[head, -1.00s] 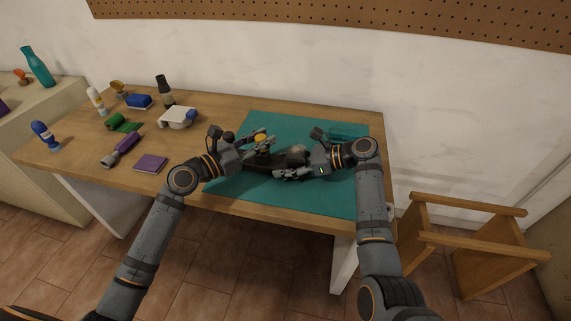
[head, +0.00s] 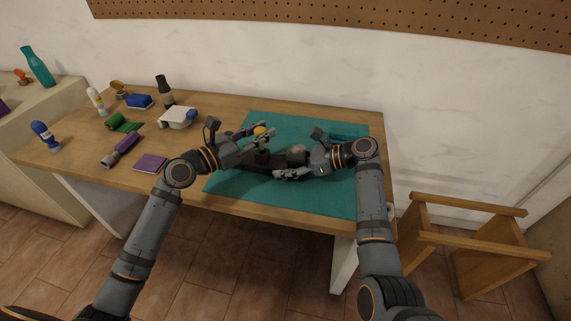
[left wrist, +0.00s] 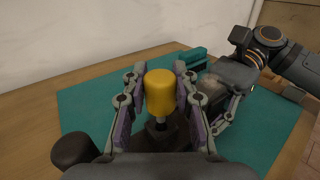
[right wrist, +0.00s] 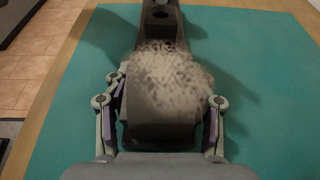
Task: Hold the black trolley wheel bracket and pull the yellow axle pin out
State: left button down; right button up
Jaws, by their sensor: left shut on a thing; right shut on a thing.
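The black trolley wheel bracket (head: 262,163) lies on the teal mat, with a speckled grey, rounded part (right wrist: 165,80) at its right end. My right gripper (head: 293,173) is shut on that end, with one finger on each side in the right wrist view (right wrist: 160,115). The yellow axle pin (head: 260,130) stands upright over the bracket's left part. My left gripper (head: 262,138) is shut on its yellow head (left wrist: 160,92). A short grey shaft shows below the head in the left wrist view. I cannot tell whether its lower tip is inside the bracket.
The teal mat (head: 320,195) has free room in front and at the right. A teal item (head: 347,133) lies at its back right. A wooden chair (head: 465,240) is at the right.

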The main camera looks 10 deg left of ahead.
pick_arm(q)
jog(key=shift+r, duration=0.25)
dwell(0.3)
jog(key=shift+r, duration=0.9)
jog(key=shift+r, duration=0.1)
jog(key=shift+r, duration=1.1)
pick_arm(e)
jog(key=o, duration=1.4)
jog(key=shift+o, duration=0.2)
